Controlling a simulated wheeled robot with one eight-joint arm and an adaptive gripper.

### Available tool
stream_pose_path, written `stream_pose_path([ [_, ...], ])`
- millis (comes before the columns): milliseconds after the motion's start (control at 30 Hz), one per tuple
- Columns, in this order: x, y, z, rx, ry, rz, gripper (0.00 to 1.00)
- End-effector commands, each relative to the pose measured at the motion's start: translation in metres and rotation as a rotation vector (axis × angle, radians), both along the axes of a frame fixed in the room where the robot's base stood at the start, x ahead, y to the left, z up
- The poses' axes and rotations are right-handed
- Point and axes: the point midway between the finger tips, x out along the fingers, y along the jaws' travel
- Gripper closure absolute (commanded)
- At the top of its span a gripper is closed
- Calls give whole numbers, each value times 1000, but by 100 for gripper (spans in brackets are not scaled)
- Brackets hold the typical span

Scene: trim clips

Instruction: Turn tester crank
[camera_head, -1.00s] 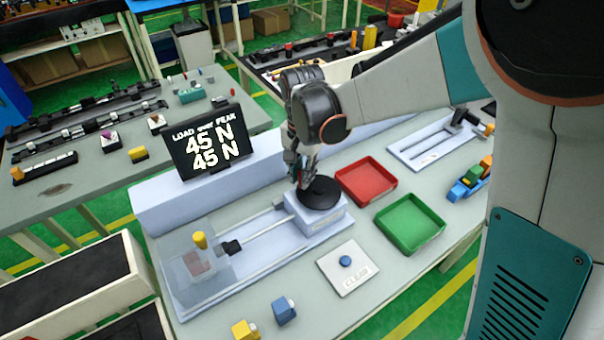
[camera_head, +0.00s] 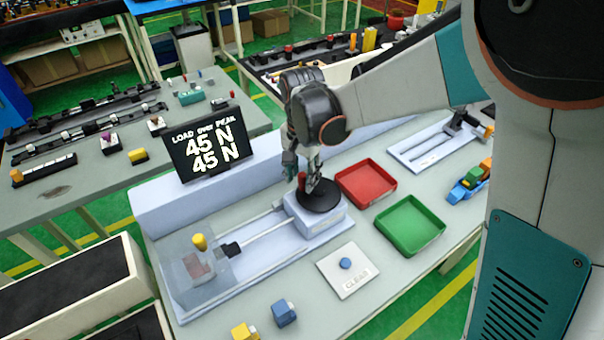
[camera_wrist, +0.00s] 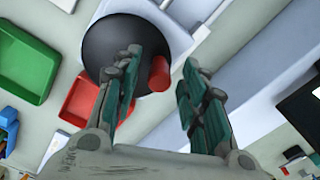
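The tester crank is a black disc (camera_head: 322,197) with a red upright handle (camera_head: 302,181), on a pale block (camera_head: 318,222) at the right end of the tester. The wrist view shows the disc (camera_wrist: 112,40) and the red handle (camera_wrist: 159,74) too. My gripper (camera_head: 304,170) is over the disc's far left part. In the wrist view, my gripper (camera_wrist: 162,62) has its fingers apart, with the handle between them, nearer the left finger. A gap shows on the right side.
A red tray (camera_head: 366,183) and a green tray (camera_head: 410,225) sit right of the crank. A CLEAR button pad (camera_head: 347,267) lies in front. A clear cover (camera_head: 192,275) with a yellow-topped piece (camera_head: 199,241) is at the tester's left end. Blue (camera_head: 284,312) and yellow clips lie at the front.

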Motion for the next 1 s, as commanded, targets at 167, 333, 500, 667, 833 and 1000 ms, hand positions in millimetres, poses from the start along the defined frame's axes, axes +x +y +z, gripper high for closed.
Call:
stream_pose_path([
  [167,0,0,16,0,0,0,61],
  [333,0,0,50,0,0,0,61],
  [500,0,0,84,0,0,0,61],
  [667,0,0,107,0,0,0,61],
  [833,-1,0,118,0,0,1,61],
  [1000,-1,0,120,0,0,1,61],
])
